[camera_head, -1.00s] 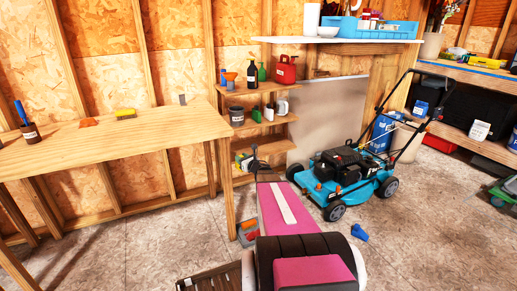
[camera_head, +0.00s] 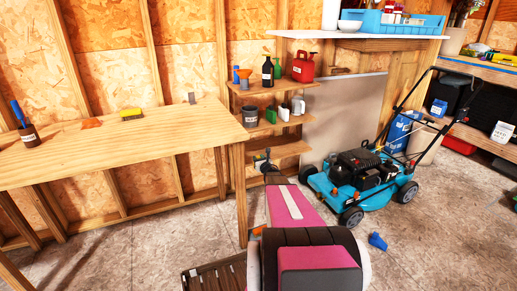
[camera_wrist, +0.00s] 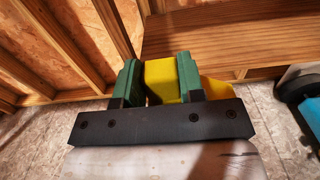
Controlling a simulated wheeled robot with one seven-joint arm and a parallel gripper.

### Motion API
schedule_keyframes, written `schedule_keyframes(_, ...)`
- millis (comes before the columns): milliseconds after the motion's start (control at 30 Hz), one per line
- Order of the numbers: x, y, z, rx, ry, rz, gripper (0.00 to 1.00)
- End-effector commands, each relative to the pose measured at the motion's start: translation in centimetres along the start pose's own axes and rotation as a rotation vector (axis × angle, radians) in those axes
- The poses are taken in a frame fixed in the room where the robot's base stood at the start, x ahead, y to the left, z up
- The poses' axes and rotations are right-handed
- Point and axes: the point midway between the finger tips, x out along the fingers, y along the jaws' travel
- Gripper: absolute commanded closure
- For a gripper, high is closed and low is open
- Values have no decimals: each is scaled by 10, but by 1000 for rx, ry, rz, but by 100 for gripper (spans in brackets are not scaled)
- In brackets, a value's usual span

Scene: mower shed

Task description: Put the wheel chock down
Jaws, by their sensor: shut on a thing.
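My gripper (camera_wrist: 160,82) has green fingers shut on the yellow wheel chock (camera_wrist: 163,80) in the wrist view. A yellow part of the chock also shows to the right of the right finger. The chock is held up in front of a wooden shelf board (camera_wrist: 215,42). I cannot tell the gap between chock and board. In the head view my gripper (camera_head: 262,162) is small and partly hidden behind my pink arm, at the lowest board of the shelf unit (camera_head: 292,150). The chock cannot be made out clearly there.
A wooden workbench (camera_head: 95,150) stands left. The upper shelves hold bottles, a grey tub (camera_head: 250,117) and a red can (camera_head: 303,67). A blue mower (camera_head: 360,180) stands right of the shelves. A blue object (camera_head: 377,241) lies on the floor. The lowest board looks bare right of my gripper.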

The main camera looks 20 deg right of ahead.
Motion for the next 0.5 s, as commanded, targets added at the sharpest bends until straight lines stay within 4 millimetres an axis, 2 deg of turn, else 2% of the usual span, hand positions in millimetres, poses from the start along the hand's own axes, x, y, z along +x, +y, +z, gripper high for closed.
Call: schedule_keyframes(500,113,-1,-1,1,-1,2,92)
